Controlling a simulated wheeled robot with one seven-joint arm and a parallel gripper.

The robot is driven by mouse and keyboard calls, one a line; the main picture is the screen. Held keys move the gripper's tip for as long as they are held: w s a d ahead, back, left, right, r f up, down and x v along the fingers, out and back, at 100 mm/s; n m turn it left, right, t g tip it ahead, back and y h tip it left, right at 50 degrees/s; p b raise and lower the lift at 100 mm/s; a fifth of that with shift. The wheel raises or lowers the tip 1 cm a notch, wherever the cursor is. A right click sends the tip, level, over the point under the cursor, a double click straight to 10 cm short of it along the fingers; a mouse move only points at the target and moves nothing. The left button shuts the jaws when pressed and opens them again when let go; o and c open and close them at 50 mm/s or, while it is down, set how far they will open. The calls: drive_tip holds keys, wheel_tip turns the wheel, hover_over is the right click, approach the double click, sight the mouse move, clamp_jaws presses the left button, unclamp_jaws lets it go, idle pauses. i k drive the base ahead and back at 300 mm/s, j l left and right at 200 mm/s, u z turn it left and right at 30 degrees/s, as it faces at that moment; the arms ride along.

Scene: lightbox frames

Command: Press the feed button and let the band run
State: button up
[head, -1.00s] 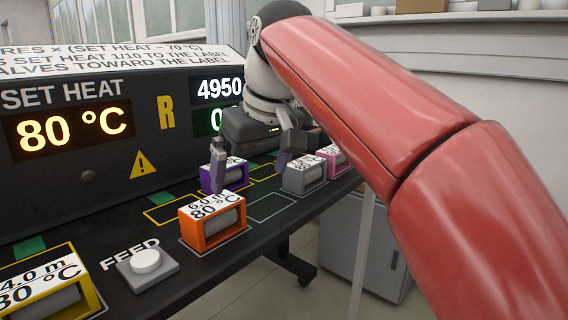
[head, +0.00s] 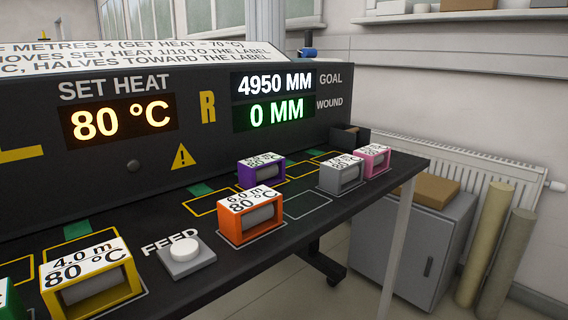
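The feed button (head: 186,249) is a round white cap on a grey square base, on the dark bench in front of the word FEED. Nothing touches it. The panel behind shows SET HEAT 80 °C (head: 121,119) in yellow, GOAL 4950 MM (head: 274,83) in white and WOUND 0 MM (head: 276,111) in green. An orange roller block (head: 250,214) labelled 6.0 m, 80 °C stands right of the button. A yellow block (head: 88,277) labelled 4.0 m, 80 °C stands to its left. My gripper is out of view, so its state is hidden.
Purple (head: 261,170), grey (head: 342,174) and pink (head: 372,160) blocks stand farther back on the bench (head: 330,222). A green block (head: 8,301) is cut off at lower left. Yellow outlined slots between the blocks are empty. A grey cabinet (head: 412,243) and rolls stand right of the bench.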

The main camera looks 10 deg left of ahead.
sight(186, 250)
drive_tip(key=u, duration=1.45)
